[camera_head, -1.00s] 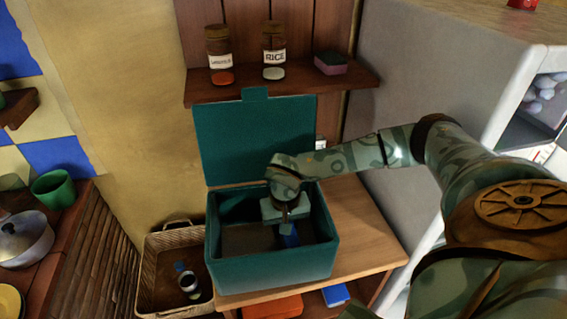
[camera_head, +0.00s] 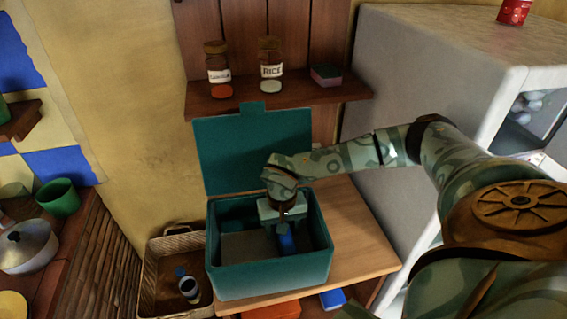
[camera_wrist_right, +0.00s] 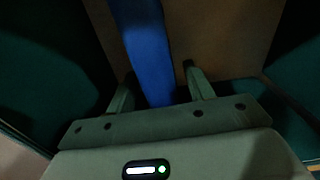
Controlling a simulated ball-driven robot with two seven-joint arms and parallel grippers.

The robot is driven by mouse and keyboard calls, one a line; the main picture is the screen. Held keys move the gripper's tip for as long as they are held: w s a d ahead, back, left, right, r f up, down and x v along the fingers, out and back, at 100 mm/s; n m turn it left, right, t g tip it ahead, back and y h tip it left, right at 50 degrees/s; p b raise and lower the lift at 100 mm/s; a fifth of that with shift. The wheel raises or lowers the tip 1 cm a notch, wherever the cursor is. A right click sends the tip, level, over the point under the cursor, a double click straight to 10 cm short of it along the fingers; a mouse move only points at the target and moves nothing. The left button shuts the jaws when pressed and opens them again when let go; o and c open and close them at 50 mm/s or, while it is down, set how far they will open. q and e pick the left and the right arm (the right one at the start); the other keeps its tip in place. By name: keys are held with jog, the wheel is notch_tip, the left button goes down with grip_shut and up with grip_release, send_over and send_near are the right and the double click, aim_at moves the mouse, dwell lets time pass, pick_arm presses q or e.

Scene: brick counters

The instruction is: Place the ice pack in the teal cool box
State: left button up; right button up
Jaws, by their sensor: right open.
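The teal cool box (camera_head: 272,279) stands on the wooden counter with its lid (camera_head: 250,148) raised at the back. The blue ice pack (camera_head: 286,243) is inside the box, toward its right side; its upper part is hidden by my gripper. My right gripper (camera_head: 284,222) reaches down into the box opening above the ice pack. In the right wrist view, my right gripper (camera_wrist_right: 160,78) is open, with the blue ice pack (camera_wrist_right: 147,45) lying between and beyond its fingers. I cannot tell whether a finger touches it. My left gripper is not in view.
A wicker basket (camera_head: 154,270) with a can (camera_head: 189,287) stands left of the box. A shelf (camera_head: 285,96) with two jars and a sponge (camera_head: 325,75) hangs behind the lid. A grey fridge (camera_head: 425,70) is at right. The counter right of the box (camera_head: 350,235) is clear.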

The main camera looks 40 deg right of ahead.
notch_tip(320, 180, up, 9)
jog(key=p, duration=0.7)
jog(key=shift+r+p, duration=0.1)
jog(key=shift+p, duration=0.25)
jog(key=shift+a, duration=0.1)
